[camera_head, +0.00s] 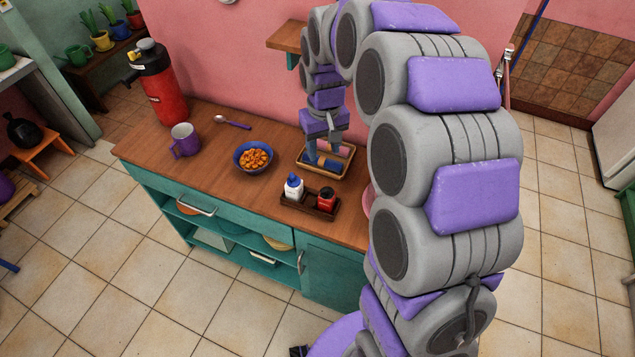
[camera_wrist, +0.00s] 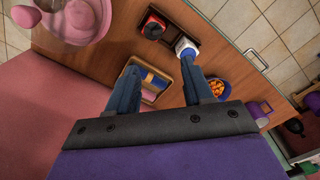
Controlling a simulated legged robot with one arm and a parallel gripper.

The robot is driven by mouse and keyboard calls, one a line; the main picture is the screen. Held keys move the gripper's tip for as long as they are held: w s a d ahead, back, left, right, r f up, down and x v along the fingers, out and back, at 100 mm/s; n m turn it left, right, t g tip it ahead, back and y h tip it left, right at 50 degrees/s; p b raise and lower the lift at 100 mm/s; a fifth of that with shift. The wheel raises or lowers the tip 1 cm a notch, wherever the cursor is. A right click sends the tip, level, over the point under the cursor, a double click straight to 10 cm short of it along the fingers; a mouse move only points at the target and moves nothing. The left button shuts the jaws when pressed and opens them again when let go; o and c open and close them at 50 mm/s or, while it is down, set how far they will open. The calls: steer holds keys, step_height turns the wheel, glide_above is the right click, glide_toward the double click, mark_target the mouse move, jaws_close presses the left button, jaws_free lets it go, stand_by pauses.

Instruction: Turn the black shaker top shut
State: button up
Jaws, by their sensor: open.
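The small red shaker (camera_head: 326,202) has a black top (camera_head: 327,191) and stands upright in a dark wooden caddy (camera_head: 307,207) at the counter's front edge. In the wrist view the black shaker top (camera_wrist: 152,27) shows from above, beyond my fingertips. I cannot tell how far the top is turned. A white bottle with a blue cap (camera_head: 293,186) stands beside the shaker, to its left in the head view. My gripper (camera_head: 324,158) is open and empty, pointing down over a light wooden tray behind the caddy. Its two fingers (camera_wrist: 160,63) are spread apart in the wrist view, short of the shaker.
The light wooden tray (camera_head: 343,172) holds folded coloured items. A blue bowl (camera_head: 241,166) of orange pieces, a spoon (camera_head: 233,123), a purple mug (camera_head: 185,140) and a red flask (camera_head: 163,90) stand further left. A pink glassy object (camera_wrist: 80,20) stands near the caddy in the wrist view.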

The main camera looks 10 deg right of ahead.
steer(key=b, duration=0.1)
glide_toward(325, 191)
steer(key=shift+d+f, duration=0.2)
steer(key=shift+d, duration=0.05)
steer(key=f, duration=0.2)
steer(key=f+b, duration=0.1)
steer(key=f, duration=0.1)
steer(key=a+f, duration=0.1)
steer(key=f, duration=0.2)
steer(key=shift+d+f+b, duration=0.15)
steer(key=shift+f+b, duration=0.15)
steer(key=shift+f, duration=0.2)
steer(key=shift+d+f, duration=0.1)
steer(key=shift+d, duration=0.1)
steer(key=shift+c, duration=0.2)
steer(key=shift+a, duration=0.1)
jaws_close()
